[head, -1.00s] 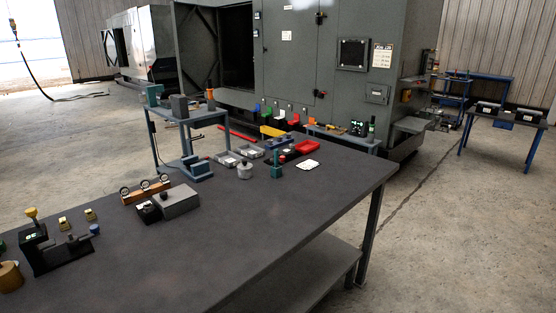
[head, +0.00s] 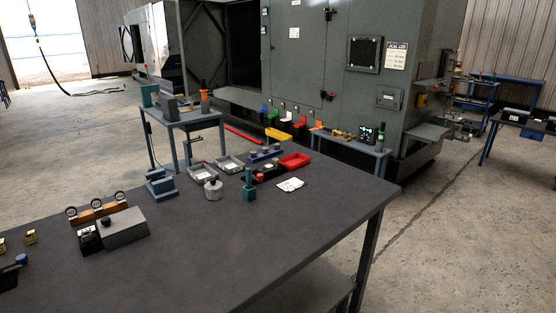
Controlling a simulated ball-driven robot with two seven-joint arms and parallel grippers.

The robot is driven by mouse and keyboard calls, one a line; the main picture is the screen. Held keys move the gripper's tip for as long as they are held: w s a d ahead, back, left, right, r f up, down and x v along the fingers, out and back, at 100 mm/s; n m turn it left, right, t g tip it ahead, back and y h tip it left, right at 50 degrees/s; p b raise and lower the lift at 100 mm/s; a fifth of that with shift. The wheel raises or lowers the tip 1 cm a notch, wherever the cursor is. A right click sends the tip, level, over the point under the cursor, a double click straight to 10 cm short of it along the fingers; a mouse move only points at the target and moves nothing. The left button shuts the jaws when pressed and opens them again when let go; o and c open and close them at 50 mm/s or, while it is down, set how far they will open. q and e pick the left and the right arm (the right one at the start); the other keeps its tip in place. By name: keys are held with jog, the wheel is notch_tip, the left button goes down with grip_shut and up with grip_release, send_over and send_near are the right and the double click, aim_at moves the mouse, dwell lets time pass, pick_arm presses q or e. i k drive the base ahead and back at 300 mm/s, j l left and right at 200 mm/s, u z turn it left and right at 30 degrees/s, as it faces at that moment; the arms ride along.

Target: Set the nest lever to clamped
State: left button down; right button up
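At the left edge of the head view, a black fixture (head: 8,279) on the dark table is cut off by the frame. A short arm with a blue knob (head: 22,259) sticks out beside it. I cannot tell whether this is the nest lever, or how any lever is set. Neither of my grippers is in view.
The dark table (head: 240,240) has a wide bare area at front. On it stand a wooden gauge rack (head: 97,210), a grey block (head: 125,228), a grey pot (head: 213,189), a green post (head: 249,185), a red tray (head: 295,161) and white cards (head: 290,184). A grey machine stands behind.

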aim_at(259, 176)
jog(key=i+l, duration=0.25)
jog(key=i+l+u, duration=0.1)
jog(key=l, duration=0.35)
jog(key=i+l, duration=0.35)
jog(key=i+l+u, duration=0.1)
jog(key=l, duration=0.25)
jog(key=i+l, duration=0.3)
jog(key=i+l+u, duration=0.1)
jog(key=i+l, duration=0.15)
jog(key=l, duration=0.25)
jog(key=i+l, duration=0.15)
jog(key=l, duration=0.2)
